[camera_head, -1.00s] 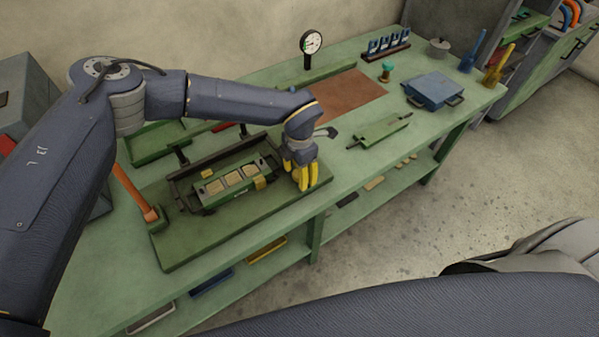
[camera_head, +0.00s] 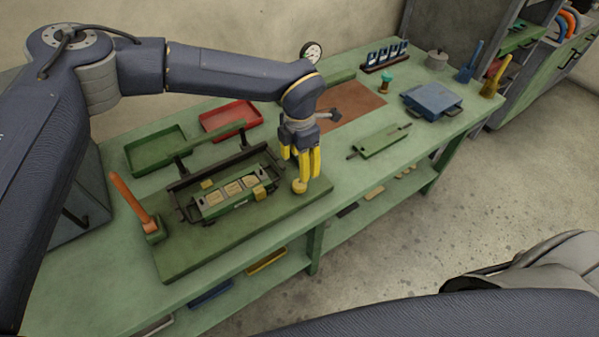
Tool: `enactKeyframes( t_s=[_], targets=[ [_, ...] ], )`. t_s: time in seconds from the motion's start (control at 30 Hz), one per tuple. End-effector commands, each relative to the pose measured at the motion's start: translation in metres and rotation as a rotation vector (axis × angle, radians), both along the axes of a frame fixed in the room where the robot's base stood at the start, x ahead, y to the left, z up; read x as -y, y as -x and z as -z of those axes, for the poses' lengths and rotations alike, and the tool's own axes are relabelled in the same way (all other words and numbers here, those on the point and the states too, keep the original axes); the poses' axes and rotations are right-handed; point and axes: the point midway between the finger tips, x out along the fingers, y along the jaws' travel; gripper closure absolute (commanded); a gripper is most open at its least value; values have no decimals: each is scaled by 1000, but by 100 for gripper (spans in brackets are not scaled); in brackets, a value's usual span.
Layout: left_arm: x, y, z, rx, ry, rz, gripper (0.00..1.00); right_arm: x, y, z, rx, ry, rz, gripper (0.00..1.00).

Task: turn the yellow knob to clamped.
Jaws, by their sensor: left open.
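The yellow knob (camera_head: 299,187) stands at the right end of the dark green fixture base (camera_head: 225,232). It is round and small. Its clamp setting cannot be read at this size. My left gripper (camera_head: 303,164), with yellow fingers, points down just above and behind the knob in the picture. It is open, and its fingers appear clear of the knob, though contact is hard to rule out. A green block with pale square inserts (camera_head: 233,189) sits in the fixture, left of the knob. My right gripper is out of view.
An orange lever (camera_head: 132,199) rises at the base's left end. Green (camera_head: 156,149) and red (camera_head: 231,119) trays lie behind. A dial gauge (camera_head: 312,51), a green plate (camera_head: 380,141) and a blue box (camera_head: 432,101) stand to the right.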

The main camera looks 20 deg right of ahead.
Motion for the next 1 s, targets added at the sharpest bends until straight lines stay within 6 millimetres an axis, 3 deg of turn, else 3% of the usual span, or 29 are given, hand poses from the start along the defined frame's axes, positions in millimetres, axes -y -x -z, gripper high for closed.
enactKeyframes(
  t_s=[0.3, 0.8, 0.93, 1.0],
  targets=[
    [0, 0, -24, 0, -1, 1, 41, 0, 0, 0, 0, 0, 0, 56],
    [0, 0, -26, -1, 0, 0, 41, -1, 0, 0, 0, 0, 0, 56],
    [9, 2, -35, -28, 42, -11, 41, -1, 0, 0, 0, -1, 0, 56],
    [20, 4, -48, -63, 102, -25, 41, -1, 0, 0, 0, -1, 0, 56]
  ],
)
